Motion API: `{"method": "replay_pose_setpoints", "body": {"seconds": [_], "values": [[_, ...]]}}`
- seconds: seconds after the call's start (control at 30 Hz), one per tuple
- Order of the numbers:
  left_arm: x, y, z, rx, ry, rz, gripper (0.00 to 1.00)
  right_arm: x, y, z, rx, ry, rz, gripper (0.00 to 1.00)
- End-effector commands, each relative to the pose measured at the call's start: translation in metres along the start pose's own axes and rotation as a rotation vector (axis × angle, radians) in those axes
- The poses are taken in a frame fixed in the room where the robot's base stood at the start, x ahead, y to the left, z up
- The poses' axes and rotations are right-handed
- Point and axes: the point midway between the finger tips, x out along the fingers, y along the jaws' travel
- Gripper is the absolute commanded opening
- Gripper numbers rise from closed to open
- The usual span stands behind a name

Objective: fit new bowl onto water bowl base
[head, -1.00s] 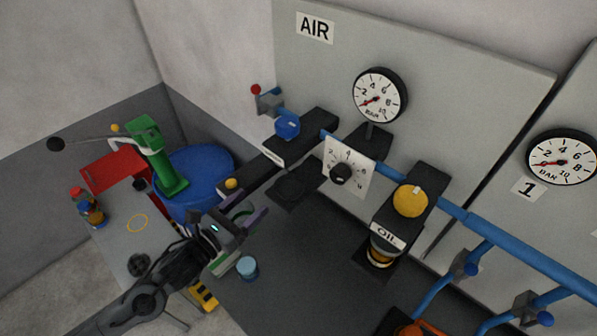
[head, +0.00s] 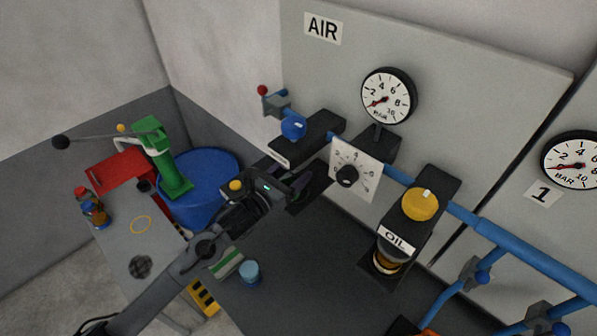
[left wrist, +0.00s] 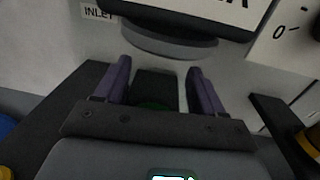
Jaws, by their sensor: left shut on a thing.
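The water bowl base is the black block (head: 322,128) with a blue knob on the AIR panel. In the left wrist view its underside shows as a grey round rim (left wrist: 165,42) near the INLET label. My left gripper (head: 300,182) is just below the base. Its purple fingers (left wrist: 160,88) are shut on a dark piece with a dark green tint (left wrist: 156,84), which I take for the new bowl. In the wrist view a pale gap shows between this piece and the rim. The head view hides most of the bowl behind the gripper. My right gripper is not in view.
The yellow-knobbed OIL unit (head: 415,205) and white dial plate (head: 354,167) stand to the right. A blue-topped jar (head: 250,272) and a green-and-white box (head: 227,262) sit below the arm. A blue drum (head: 205,190) and green press (head: 168,165) are left.

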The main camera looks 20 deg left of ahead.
Motion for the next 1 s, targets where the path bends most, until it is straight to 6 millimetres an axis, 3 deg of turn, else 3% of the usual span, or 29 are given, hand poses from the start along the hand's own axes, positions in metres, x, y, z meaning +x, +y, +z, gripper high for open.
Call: {"method": "replay_pose_setpoints", "body": {"seconds": [0.2,0.87,0.9,1.0], "values": [[0.029,-0.001,-0.007,-0.003,-0.001,0.0,0.35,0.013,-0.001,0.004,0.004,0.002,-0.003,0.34],[0.027,0.0,-0.022,0.001,-0.002,0.0,0.35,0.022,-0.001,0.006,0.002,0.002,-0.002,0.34],[0.027,0.0,-0.021,0.001,-0.001,0.0,0.72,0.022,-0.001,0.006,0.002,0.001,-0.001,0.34],[0.027,0.0,-0.021,0.001,-0.001,0.0,0.87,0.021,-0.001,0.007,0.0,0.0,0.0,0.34]]}}
